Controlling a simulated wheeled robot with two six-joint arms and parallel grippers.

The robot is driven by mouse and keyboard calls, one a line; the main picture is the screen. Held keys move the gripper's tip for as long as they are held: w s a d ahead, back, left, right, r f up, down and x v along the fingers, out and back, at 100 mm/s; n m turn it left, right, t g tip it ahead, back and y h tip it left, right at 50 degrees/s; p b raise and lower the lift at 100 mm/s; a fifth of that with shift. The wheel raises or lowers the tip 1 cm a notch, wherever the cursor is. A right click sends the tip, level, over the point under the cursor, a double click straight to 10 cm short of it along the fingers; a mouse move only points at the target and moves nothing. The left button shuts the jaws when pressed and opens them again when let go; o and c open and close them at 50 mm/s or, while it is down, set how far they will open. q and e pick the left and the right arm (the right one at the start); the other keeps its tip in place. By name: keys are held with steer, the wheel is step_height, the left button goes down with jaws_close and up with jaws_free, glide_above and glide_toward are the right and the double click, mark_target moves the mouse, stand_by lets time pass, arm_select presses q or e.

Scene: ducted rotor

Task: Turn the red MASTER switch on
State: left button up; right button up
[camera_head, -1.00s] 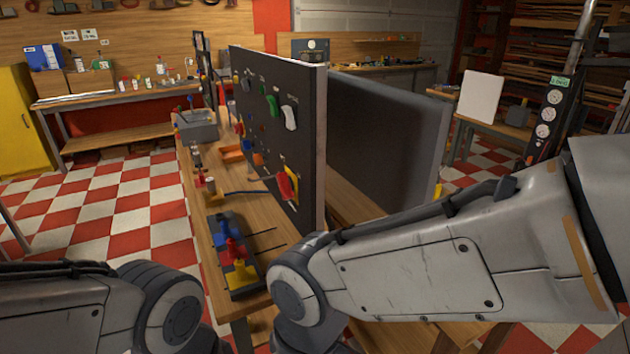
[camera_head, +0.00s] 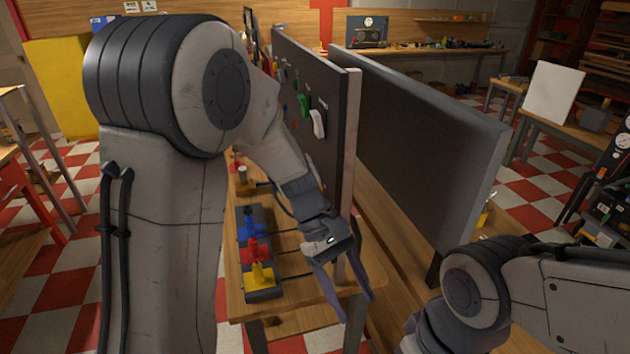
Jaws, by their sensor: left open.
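The black upright panel (camera_head: 340,108) stands on the wooden bench, with a white switch (camera_head: 318,123) and a green switch (camera_head: 304,105) on its face. The red switch on its yellow plate, low near the panel's near end, is hidden now behind my left forearm and wrist. My left gripper (camera_head: 356,306) is open and empty, its fingers pointing down near the bench's front edge, below and in front of the panel's near end. My right gripper is out of view; only the right arm shows at lower right.
A dark block with blue, red and yellow levers (camera_head: 258,250) lies on the bench (camera_head: 300,290), left of my left gripper. A second grey panel (camera_head: 425,145) stands to the right. A white board (camera_head: 553,92) stands on a table at the right.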

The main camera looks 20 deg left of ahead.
arm_select(q)
steer(key=w+a+n+t+h+p, duration=0.2)
steer(key=w+a+n+t+h, duration=0.2)
steer(key=w+a+n+t, duration=0.65)
steer(key=w+a+n+t+h+p, duration=0.2)
steer(key=w+a+n+t+h, duration=0.2)
steer(key=w+a+n, duration=0.75)
steer(key=shift+n, duration=0.8)
steer(key=p+x, duration=0.1)
steer(key=x, duration=0.1)
steer(key=p+x, duration=0.2)
steer(key=shift+d, duration=0.5)
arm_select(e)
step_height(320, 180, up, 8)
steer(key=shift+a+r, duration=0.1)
arm_select(q)
jaws_close()
